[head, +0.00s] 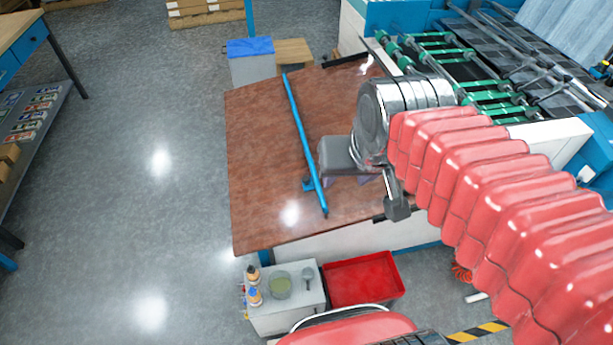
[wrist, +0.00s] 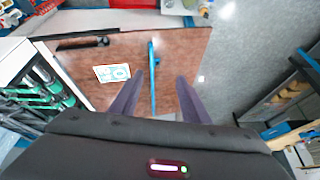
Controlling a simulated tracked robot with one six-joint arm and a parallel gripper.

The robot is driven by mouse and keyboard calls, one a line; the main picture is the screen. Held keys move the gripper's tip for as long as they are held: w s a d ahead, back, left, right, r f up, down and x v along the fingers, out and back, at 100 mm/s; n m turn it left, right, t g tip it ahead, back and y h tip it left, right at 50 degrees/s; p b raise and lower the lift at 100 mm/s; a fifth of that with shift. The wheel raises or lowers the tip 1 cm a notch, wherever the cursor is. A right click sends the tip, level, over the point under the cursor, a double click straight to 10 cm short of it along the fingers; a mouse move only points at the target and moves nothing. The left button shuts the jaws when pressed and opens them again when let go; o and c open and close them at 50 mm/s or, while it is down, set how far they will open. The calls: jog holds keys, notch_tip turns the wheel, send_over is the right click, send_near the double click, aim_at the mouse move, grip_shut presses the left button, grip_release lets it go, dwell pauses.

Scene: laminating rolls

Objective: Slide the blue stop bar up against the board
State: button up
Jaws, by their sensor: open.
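The blue stop bar (head: 299,125) is long and thin and lies across a reddish-brown surface (head: 255,150). It has a short blue side piece near its front end. In the wrist view the bar (wrist: 152,85) runs between my open fingers. No separate board stands out on the brown surface (wrist: 190,55); I cannot tell whether this surface is the board. My gripper (wrist: 160,79) is open and empty, apart from the bar as far as I can tell. In the head view my gripper is right of the bar, its fingers mostly hidden.
A white card with green print (wrist: 112,72) and a dark tool (wrist: 82,43) lie on the brown surface. A machine with green-collared rollers (head: 455,60) stands at the right. A red tray (head: 362,279) and small stand (head: 300,312) are in front. Open floor (head: 150,200) is left.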

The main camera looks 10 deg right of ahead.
jog(key=w+f+m+g, duration=0.1)
jog(key=w+m, duration=0.3)
jog(key=w, duration=0.7)
jog(key=m+g, duration=0.3)
jog(key=m, duration=0.8)
send_over(306, 178)
jog(key=s, duration=0.2)
notch_tip(306, 178, down, 31)
jog(key=shift+w+d+r, duration=0.15)
jog(key=shift+d, duration=0.05)
jog(key=f, duration=0.4)
jog(key=w+f, duration=0.1)
jog(key=f, duration=0.8)
jog(key=shift+w+a+f, duration=0.15)
jog(key=shift+w+f, duration=0.15)
jog(key=shift+f, duration=0.05)
jog(key=shift+c, duration=0.4)
grip_shut()
